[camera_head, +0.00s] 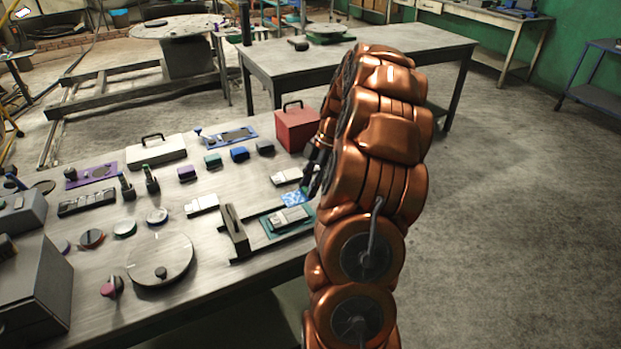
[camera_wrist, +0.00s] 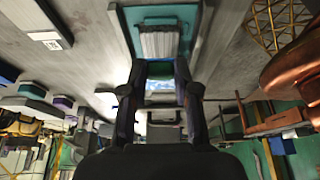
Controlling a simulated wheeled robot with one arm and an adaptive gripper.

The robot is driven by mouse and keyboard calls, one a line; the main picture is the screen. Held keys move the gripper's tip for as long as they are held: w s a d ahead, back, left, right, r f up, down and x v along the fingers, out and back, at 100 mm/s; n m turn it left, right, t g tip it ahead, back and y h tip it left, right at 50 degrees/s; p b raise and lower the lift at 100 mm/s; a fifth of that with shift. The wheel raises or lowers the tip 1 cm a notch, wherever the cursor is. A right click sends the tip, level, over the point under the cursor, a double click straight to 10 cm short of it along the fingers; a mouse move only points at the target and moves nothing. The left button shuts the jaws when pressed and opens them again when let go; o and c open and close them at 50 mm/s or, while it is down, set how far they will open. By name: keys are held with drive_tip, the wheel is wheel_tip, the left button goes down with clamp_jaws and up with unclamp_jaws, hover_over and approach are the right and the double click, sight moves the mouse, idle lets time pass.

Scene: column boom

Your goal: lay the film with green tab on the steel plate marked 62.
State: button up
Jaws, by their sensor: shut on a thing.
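My gripper (camera_head: 311,182) is shut on a thin blue-and-white film (camera_head: 294,198), held over the right part of the bench. In the wrist view the film (camera_wrist: 181,86) shows between the two fingers of my gripper (camera_wrist: 160,85), with a green strip near the fingertips that looks like its tab. A ribbed pale steel block lies on a teal tray (camera_head: 268,229), just in front of the film; the tray also shows in the wrist view (camera_wrist: 185,18). Pale plates lie at left (camera_head: 201,205) and behind (camera_head: 285,177). I cannot read the number 62 on any.
A dark upright bracket (camera_head: 234,232) stands left of the teal tray. A red box (camera_head: 297,130) stands behind my gripper. Several small coloured blocks, a round disc (camera_head: 160,258) and a white case (camera_head: 156,153) occupy the rest of the bench.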

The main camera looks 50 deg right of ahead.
wheel_tip(320, 180, down, 2)
drive_tip(key=shift+p, duration=0.3)
drive_tip(key=shift+d+f+b, duration=0.1)
drive_tip(key=shift+f+b, duration=1.05)
drive_tip(key=shift+f, duration=0.4)
drive_tip(key=shift+d+f+b, duration=0.1)
drive_tip(key=shift+b, duration=1.25)
idle(0.8)
idle(0.5)
drive_tip(key=o, duration=1.4)
drive_tip(key=shift+r, duration=0.2)
